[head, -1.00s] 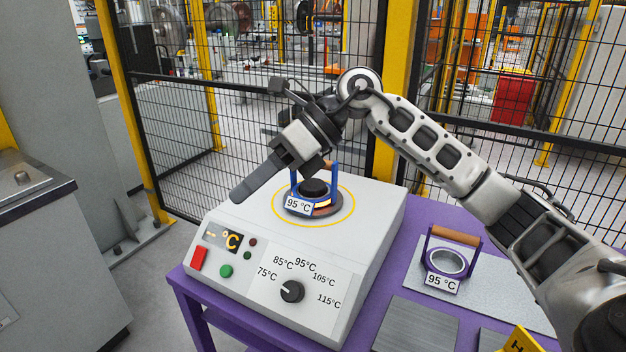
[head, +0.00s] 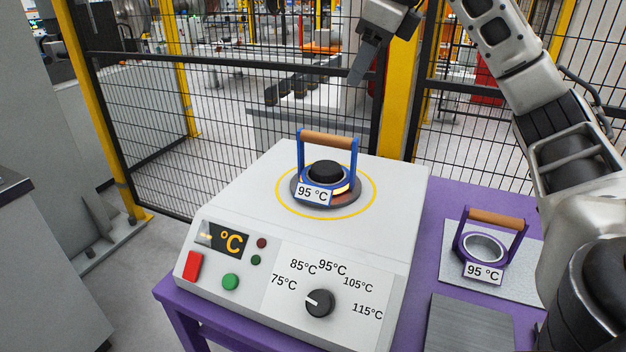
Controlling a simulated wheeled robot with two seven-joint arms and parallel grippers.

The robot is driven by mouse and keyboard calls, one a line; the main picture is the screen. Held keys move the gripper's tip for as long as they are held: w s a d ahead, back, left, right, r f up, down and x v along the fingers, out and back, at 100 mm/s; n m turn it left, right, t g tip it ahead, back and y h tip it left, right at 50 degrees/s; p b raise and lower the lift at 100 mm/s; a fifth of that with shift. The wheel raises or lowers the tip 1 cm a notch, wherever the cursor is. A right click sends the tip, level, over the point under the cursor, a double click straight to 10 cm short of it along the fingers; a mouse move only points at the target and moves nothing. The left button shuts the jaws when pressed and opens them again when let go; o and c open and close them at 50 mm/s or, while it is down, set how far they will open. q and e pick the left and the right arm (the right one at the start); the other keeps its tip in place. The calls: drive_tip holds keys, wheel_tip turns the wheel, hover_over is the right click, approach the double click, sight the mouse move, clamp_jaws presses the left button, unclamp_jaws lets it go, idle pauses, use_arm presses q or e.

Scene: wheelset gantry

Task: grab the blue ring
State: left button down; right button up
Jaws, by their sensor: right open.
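The blue ring (head: 302,157) has an upright blue frame with a brown wooden handle and a "95 °C" tag. It sits around the black core on top of the white heater (head: 245,178), inside a yellow circle. My right gripper (head: 358,80) is raised above and behind the heater to the right, apart from the ring, near the top edge of the head view. Its jaws are open and hold nothing; the gripper is partly cut off by the picture edge. My left gripper is not in view.
A purple ring (head: 460,246) with a brown handle and a "95 °C" tag stands on a grey plate (head: 520,282) on the purple table (head: 440,200), right of the heater. A mesh fence (head: 150,120) with yellow posts runs behind. The heater's front carries buttons and a dial (head: 319,303).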

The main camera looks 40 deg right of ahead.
sight(330, 135)
drive_tip(key=b+x, duration=0.2)
drive_tip(key=x, duration=1)
drive_tip(key=shift+w+f, duration=0.1)
drive_tip(key=shift+x, duration=2.7)
drive_tip(key=shift+a, duration=0.15)
clamp_jaws()
